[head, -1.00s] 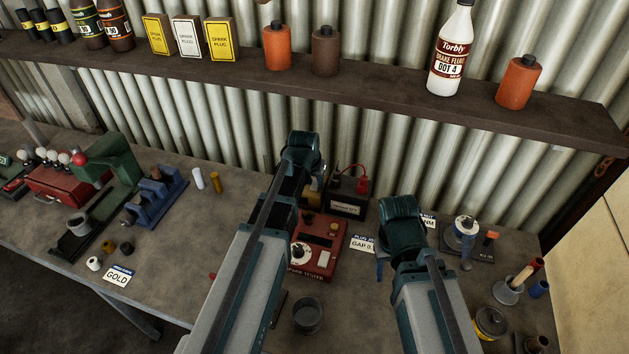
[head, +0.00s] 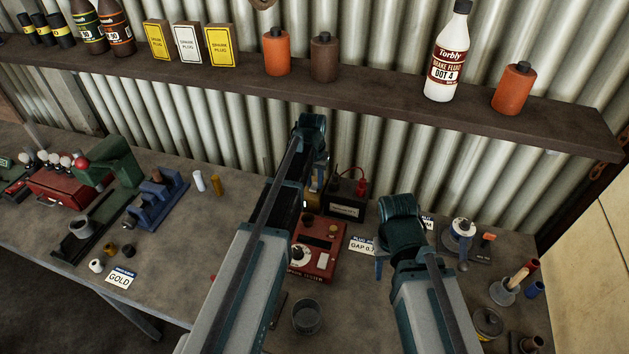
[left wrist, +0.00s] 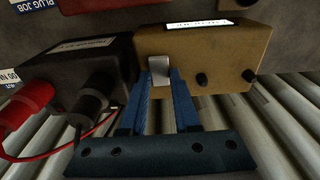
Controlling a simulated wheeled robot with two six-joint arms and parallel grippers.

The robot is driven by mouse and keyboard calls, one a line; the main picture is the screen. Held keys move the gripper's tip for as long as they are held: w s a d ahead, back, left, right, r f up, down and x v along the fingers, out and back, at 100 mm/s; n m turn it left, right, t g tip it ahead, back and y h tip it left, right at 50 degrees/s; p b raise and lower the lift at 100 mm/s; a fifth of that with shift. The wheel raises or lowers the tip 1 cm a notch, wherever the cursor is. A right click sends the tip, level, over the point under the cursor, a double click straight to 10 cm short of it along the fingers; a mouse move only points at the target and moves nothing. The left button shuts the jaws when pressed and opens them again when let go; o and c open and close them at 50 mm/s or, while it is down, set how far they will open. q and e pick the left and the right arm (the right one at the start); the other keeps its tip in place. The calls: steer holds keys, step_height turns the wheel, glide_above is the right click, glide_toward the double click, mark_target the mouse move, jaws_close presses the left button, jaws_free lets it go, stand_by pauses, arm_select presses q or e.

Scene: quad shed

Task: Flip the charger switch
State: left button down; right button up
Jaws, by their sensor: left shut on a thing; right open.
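The charger, a tan-yellow box (left wrist: 205,58), shows in the left wrist view with a pale grey switch lever (left wrist: 160,70) on its face and two dark knobs beside it. The blue fingers of my left gripper (left wrist: 167,90) are closed around the lever. In the head view only a sliver of the charger (head: 314,199) shows beside my left arm, and the lever is hidden there. My right gripper (head: 380,266) is open and empty above the bench, right of the red tester; its fingers are mostly hidden by its wrist.
A black battery (head: 345,206) with red and black clamps stands right beside the charger. The red tester (head: 320,232) sits in front of them. A metal cup (head: 307,317) stands nearer. The corrugated wall (head: 220,120) and shelf (head: 390,92) are behind.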

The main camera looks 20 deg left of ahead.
mark_target(315, 190)
arm_select(q)
steer(key=c, duration=0.6)
jaws_free()
steer(key=shift+c, duration=0.2)
steer(key=shift+r, duration=0.1)
steer(key=shift+r+p, duration=0.55)
steer(key=shift+p, duration=0.1)
step_height(315, 190, up, 3)
steer(key=p, duration=0.3)
steer(key=shift+r, duration=0.1)
steer(key=s, duration=0.2)
steer(key=shift+s+d+f, duration=0.3)
steer(key=shift+d+f, duration=0.05)
steer(key=s+d+r, duration=0.1)
steer(key=s+d, duration=0.2)
steer(key=s, duration=0.9)
steer(key=shift+s+d+p, duration=0.35)
steer(key=shift+s, duration=0.05)
